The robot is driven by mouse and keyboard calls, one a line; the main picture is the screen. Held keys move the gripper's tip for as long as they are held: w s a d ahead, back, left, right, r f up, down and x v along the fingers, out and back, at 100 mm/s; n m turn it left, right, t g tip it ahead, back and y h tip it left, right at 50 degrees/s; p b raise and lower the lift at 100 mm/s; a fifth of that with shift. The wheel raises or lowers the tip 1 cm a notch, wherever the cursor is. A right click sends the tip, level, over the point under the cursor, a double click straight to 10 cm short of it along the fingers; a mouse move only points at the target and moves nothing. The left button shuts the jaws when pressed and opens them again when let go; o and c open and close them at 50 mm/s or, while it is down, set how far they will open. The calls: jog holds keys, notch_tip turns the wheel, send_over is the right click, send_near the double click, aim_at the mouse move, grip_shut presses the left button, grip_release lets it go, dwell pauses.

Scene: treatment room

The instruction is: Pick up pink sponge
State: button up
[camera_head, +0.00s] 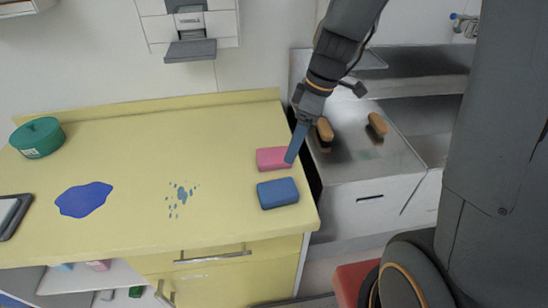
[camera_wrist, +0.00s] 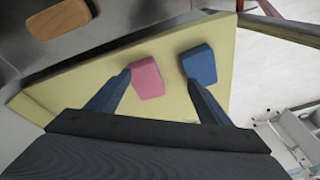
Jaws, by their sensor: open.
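The pink sponge (camera_head: 272,159) lies flat on the yellow countertop (camera_head: 140,150), near its right end. In the wrist view the pink sponge (camera_wrist: 146,78) shows ahead of my gripper, close to the left finger. A blue sponge (camera_head: 278,193) lies just in front of the pink one and apart from it. In the wrist view the blue sponge (camera_wrist: 199,64) is near the right finger. My gripper (camera_head: 291,155) is at the right edge of the pink sponge and covers a bit of it. My gripper (camera_wrist: 160,80) is open and nothing is held between its fingers.
A blue puddle (camera_head: 84,199) and blue drops (camera_head: 180,197) mark the counter. A green round container (camera_head: 37,137) stands at the far left, with a tablet-like item (camera_head: 12,214) in front. Wooden-backed brushes (camera_head: 377,124) lie on the metal unit (camera_head: 365,165) to the right, beyond a gap.

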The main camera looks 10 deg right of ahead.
aim_at(275, 154)
jog(key=w+a+n, duration=0.1)
jog(key=w+n, duration=0.1)
jog(key=w+a+n+y, duration=0.1)
jog(key=w+n, duration=0.1)
jog(key=n, duration=0.1)
jog(key=shift+a, duration=0.2)
jog(key=shift+a+f+y+p, duration=0.15)
jog(key=shift+a+f+p, duration=0.1)
jog(key=shift+f, duration=0.4)
jog(key=shift+a+f+y+p, duration=0.15)
jog(key=shift+a+f+p, duration=0.1)
jog(key=shift+f, duration=0.35)
jog(key=f, duration=0.1)
jog(key=f+p, duration=0.2)
jog(key=f, duration=0.1)
jog(key=shift+a, duration=0.25)
jog(key=shift+a+f, duration=0.2)
jog(key=shift+f, duration=0.3)
jog(key=c, duration=1.2)
jog(key=shift+r, duration=0.1)
notch_tip(275, 154, up, 10)
jog(key=b, duration=0.2)
